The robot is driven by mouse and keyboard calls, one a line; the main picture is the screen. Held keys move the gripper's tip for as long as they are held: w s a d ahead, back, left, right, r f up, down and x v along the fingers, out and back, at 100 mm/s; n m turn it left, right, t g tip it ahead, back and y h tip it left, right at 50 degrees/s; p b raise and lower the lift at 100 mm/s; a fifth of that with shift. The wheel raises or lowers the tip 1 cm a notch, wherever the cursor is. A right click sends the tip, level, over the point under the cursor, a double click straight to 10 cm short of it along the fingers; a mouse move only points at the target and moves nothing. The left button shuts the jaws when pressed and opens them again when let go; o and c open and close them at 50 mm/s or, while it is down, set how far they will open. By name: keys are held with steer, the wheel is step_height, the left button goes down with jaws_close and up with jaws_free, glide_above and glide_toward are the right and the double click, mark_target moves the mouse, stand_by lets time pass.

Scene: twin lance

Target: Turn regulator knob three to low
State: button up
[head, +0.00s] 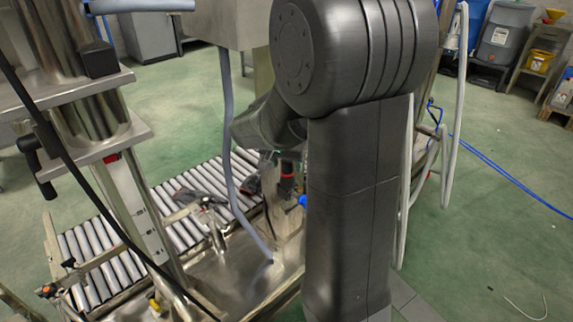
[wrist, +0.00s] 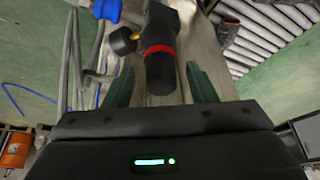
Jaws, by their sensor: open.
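In the wrist view a dark regulator with a red ring and a black cylindrical knob (wrist: 160,72) points towards my gripper. My gripper (wrist: 160,85) is open, with one green finger on each side of the knob. Whether the fingers touch the knob cannot be told. A round gauge (wrist: 123,41) sits on the regulator's left side. In the head view the red-ringed regulator (head: 287,181) shows just left of my dark arm, which hides much of that area. My gripper's fingers are not clearly visible there. No knob number or low marking is readable.
A roller conveyor (head: 180,195) runs behind and left of the regulator. A grey hose (head: 228,130) hangs in front of it. A blue fitting (wrist: 107,10) and hoses are close by on the left in the wrist view. Green floor (head: 480,215) is open at the right.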

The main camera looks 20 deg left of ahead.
steer(key=shift+w, duration=0.25)
steer(key=c, duration=1)
steer(key=shift+r+n, duration=0.1)
steer(key=shift+n, duration=0.2)
